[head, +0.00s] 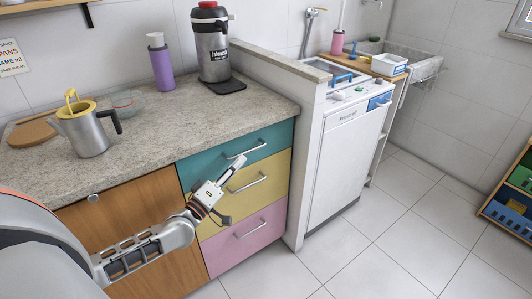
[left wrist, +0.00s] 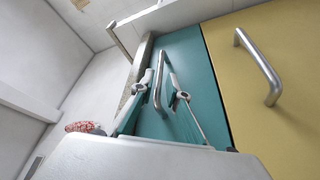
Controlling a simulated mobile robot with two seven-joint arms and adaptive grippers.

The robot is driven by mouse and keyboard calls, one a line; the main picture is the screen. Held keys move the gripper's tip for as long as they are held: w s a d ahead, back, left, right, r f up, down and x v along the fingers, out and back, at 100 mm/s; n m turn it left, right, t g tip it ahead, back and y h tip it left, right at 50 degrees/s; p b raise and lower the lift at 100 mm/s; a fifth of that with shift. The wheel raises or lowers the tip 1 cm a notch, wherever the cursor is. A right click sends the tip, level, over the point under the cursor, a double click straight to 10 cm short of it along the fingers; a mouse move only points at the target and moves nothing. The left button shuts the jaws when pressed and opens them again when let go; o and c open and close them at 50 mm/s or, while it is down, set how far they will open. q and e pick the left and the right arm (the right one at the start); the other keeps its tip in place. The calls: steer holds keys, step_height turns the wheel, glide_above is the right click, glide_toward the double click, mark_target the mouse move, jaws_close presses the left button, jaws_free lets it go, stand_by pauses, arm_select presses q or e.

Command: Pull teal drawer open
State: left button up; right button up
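The teal drawer (head: 213,165) is the top one of the stack under the counter; its front looks flush with the drawers below. Its silver bar handle (head: 246,149) is in the head view, close to the tips of my left gripper (head: 237,167). In the left wrist view, the teal drawer (left wrist: 205,85) is straight ahead, and its handle (left wrist: 158,85) appears between the two spread fingers of my left gripper (left wrist: 160,80). The gripper is open; I cannot tell whether a finger touches the handle. My right gripper is in neither view.
A yellow drawer (head: 273,170) and a pink drawer (head: 227,249) with bar handles are below. A kettle (head: 84,130), a purple bottle (head: 160,66) and a coffee maker (head: 211,45) stand on the counter (head: 180,125). A dishwasher (head: 341,160) is right. The floor ahead is clear.

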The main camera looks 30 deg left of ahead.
mark_target(250, 151)
arm_select(q)
steer(key=shift+b+x, duration=0.35)
steer(key=shift+x, duration=3.05)
jaws_close()
